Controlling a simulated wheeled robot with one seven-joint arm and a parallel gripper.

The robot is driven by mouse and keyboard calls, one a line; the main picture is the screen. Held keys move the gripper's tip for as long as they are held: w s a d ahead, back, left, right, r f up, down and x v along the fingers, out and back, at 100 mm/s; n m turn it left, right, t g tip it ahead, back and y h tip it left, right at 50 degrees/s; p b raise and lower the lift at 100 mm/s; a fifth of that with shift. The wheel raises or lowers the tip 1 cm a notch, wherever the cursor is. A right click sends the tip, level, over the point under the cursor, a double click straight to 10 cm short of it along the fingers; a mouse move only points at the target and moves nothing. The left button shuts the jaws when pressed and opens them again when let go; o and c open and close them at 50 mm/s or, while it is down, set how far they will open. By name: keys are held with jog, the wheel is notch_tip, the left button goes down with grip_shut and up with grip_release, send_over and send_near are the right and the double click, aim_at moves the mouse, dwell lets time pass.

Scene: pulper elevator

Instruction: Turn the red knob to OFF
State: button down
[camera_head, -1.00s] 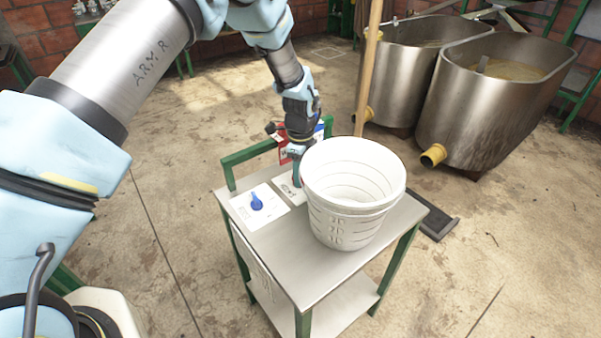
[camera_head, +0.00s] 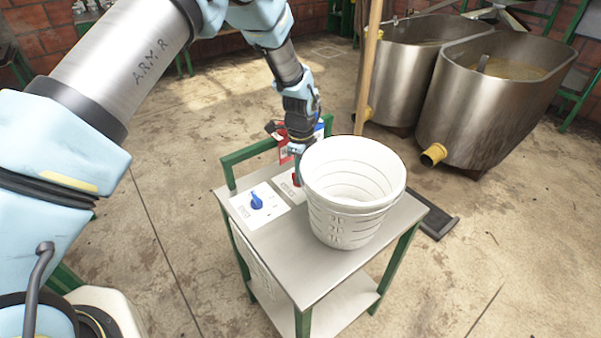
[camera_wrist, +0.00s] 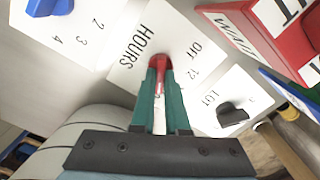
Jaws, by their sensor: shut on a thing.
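The red knob (camera_wrist: 159,62) sits on a white plate (camera_wrist: 130,67) marked HOURS, OFF and 12 in the wrist view. My gripper (camera_wrist: 160,78) is shut on the red knob, with a green finger on each side of it. The knob's pointer extends between the fingers, toward the gripper, and not toward the OFF label. In the head view my gripper (camera_head: 299,170) is at the cart's back edge, left of the white bucket, and a bit of the red knob (camera_head: 296,180) shows below it.
A blue knob (camera_head: 256,201) on its plate is to the left. A white bucket (camera_head: 352,190) stands close to the right of my gripper on the metal cart top (camera_head: 290,255). A black knob (camera_wrist: 232,114) and a red box (camera_wrist: 262,40) are right of the red knob.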

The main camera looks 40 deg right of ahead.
jog(key=n+b, duration=0.1)
jog(key=n, duration=0.1)
jog(key=n+b, duration=0.2)
jog(key=shift+w+d+f+n, duration=0.1)
jog(key=shift+d+f+n, duration=0.05)
jog(key=shift+n, duration=0.25)
jog(key=n+b, duration=0.2)
jog(key=n, duration=0.4)
jog(key=shift+w, duration=0.15)
jog(key=n+b, duration=0.1)
jog(key=n, duration=0.4)
jog(key=shift+w+n+b, duration=0.15)
jog(key=shift+n+b, duration=0.2)
jog(key=shift+n, duration=0.05)
jog(key=n, duration=0.5)
jog(key=shift+w+n, duration=0.1)
jog(key=shift+n, duration=0.2)
jog(key=c, duration=0.9)
grip_release()
notch_tip(320, 180, up, 11)
jog(key=shift+r+b, duration=0.1)
jog(key=shift+b, duration=1.05)
